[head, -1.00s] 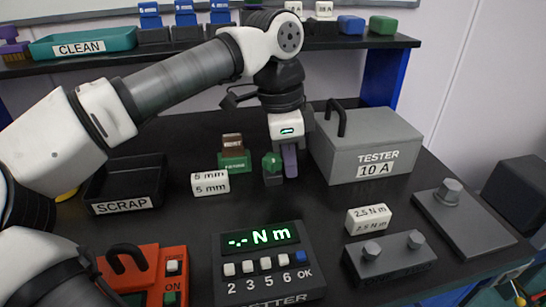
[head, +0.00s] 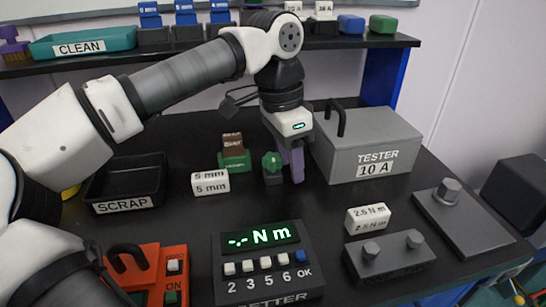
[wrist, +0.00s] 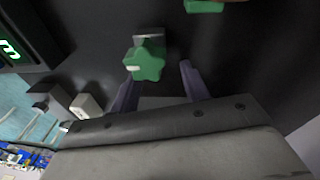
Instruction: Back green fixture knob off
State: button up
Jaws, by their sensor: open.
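The green star-shaped knob (head: 272,160) sits on a small fixture in the middle of the black table. In the wrist view the knob (wrist: 145,62) has a white mark on its left side and a grey block behind it. My gripper (head: 294,165) has purple fingers and stands just right of the knob in the head view. In the wrist view my gripper (wrist: 158,74) is open, its fingertips apart on either side of the knob's near edge. The knob lies closer to the left finger. I see no grip on it; contact cannot be told.
A green block (head: 236,164) with a brown block on top stands left of the knob. The white 5 mm block (head: 210,183) is in front of it. The grey tester box (head: 372,128) stands close right of my gripper. The meter (head: 262,236) shows "-.- N m".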

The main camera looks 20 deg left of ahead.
jog(key=shift+d+r+y, duration=0.25)
jog(key=shift+r+y, duration=0.2)
jog(key=shift+r, duration=0.15)
jog(key=shift+d+r+y, duration=0.2)
jog(key=shift+r+y, duration=0.25)
jog(key=shift+r, duration=0.1)
jog(key=m, duration=0.3)
jog(key=s+m, duration=0.1)
jog(key=shift+s+d+r+m, duration=0.1)
jog(key=shift+d+r+m, duration=0.05)
jog(key=shift+d+m, duration=0.25)
jog(key=m, duration=0.1)
jog(key=s+m, duration=0.1)
jog(key=m, duration=0.2)
jog(key=shift+s+d, duration=0.1)
jog(key=shift+s, duration=0.15)
jog(key=m, duration=0.1)
jog(key=s+m, duration=0.1)
jog(key=m, duration=0.3)
jog(key=shift+s+p, duration=0.35)
jog(key=shift+s, duration=0.05)
jog(key=m, duration=0.2)
jog(key=s+a+m, duration=0.1)
jog(key=m, duration=0.1)
jog(key=shift+s+a+m, duration=0.1)
jog(key=shift+s+m, duration=0.1)
jog(key=shift+m, duration=0.1)
grip_shut()
